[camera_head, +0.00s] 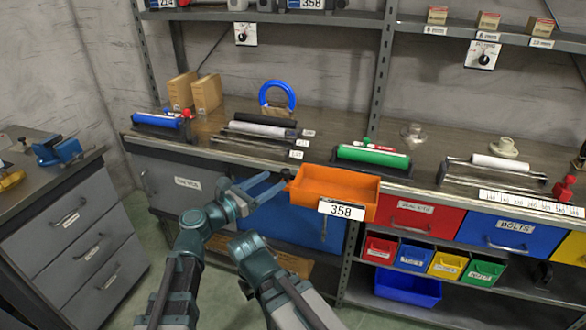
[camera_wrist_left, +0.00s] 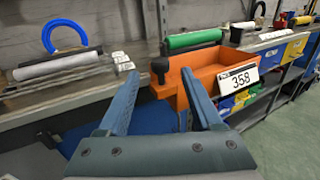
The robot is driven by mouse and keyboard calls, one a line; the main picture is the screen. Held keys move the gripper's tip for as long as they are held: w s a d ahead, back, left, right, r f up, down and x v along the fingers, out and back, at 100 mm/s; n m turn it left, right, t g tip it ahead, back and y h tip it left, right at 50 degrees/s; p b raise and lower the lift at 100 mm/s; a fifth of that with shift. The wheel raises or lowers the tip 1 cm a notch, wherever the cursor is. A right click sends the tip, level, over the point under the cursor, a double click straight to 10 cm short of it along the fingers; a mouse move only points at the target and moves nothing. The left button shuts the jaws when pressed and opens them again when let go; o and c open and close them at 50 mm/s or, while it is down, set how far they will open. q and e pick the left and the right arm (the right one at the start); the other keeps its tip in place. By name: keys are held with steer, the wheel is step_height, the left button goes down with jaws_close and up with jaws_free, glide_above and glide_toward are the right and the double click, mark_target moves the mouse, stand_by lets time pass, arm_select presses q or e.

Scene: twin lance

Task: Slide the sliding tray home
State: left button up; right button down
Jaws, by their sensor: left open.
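The sliding tray is an orange open box (camera_head: 335,185) with a white 358 label, sticking out past the front edge of the workbench. It also shows in the left wrist view (camera_wrist_left: 206,78), right of centre, and looks empty. A dark round knob (camera_wrist_left: 160,66) stands at its left side. My left gripper (camera_head: 277,180) is open just left of the tray. In the left wrist view its two blue fingers (camera_wrist_left: 159,76) are spread, with the knob between their tips in the picture. Whether they touch it I cannot tell.
A green roller (camera_head: 372,156) and a white roller (camera_head: 262,128) lie on the bench (camera_head: 225,110) behind the tray. Red (camera_head: 415,217) and blue (camera_head: 512,232) drawers sit to its right. A shelf upright (camera_head: 382,65) rises behind. A grey drawer cabinet (camera_head: 70,225) stands at left.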

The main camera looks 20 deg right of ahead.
mark_target(290, 170)
arm_select(q)
steer(key=x, duration=0.9)
steer(key=shift+w+d, duration=0.1)
steer(key=shift+d, duration=0.05)
jaws_close()
stand_by(1.1)
